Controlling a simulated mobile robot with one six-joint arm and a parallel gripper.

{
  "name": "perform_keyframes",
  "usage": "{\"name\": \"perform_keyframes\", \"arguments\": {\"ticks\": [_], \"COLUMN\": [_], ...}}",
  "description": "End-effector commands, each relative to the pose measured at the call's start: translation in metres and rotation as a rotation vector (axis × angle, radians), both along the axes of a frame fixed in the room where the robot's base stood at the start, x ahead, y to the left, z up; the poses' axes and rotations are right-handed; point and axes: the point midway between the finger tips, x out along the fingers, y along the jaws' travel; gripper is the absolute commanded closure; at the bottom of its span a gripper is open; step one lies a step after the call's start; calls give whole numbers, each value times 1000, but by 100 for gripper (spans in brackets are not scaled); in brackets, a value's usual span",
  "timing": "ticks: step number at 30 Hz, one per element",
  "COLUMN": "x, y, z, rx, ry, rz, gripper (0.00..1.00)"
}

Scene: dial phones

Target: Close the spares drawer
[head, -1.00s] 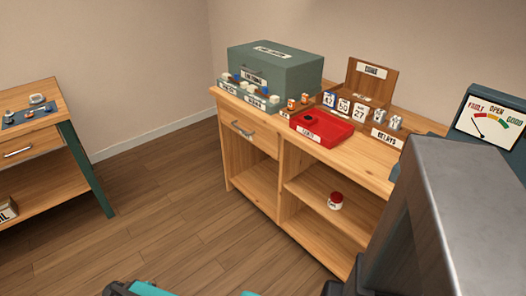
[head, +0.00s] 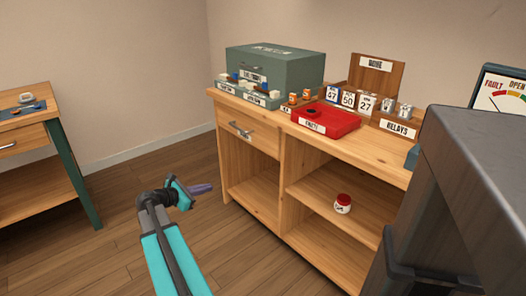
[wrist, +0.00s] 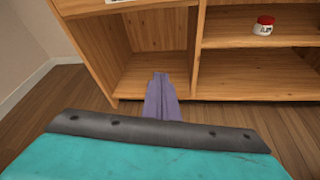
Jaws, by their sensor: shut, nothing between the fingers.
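A wooden drawer (head: 249,133) with a metal bar handle (head: 240,130) is at the upper left of the workbench. Its front looks near flush with the bench, but I cannot tell whether a small gap is open. No readable word shows on it, so I cannot confirm that it is the spares drawer. My gripper (head: 203,189) is in front of the bench's left side, lower than the drawer and apart from it. Its purple fingers are together and empty. In the wrist view the fingers (wrist: 162,90) point at the open lower left compartment (wrist: 153,75).
On the bench top (head: 330,139) stand a green drawer box (head: 290,72), a red tray (head: 326,120) and a relays box (head: 397,126). A red-lidded jar (head: 342,204) is on the shelf. A second bench (head: 35,135) is at left. Floor between is clear.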

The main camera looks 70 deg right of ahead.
Motion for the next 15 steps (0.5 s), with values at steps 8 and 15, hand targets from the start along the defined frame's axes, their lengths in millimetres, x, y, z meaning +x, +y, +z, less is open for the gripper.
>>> {"name": "perform_keyframes", "arguments": {"ticks": [8,15], "x": [-69,-101], "y": [-78,-98], "z": [83,125], "rx": [-139,-179], "ry": [270,394], "rz": [-59,-98], "gripper": [100,100]}}
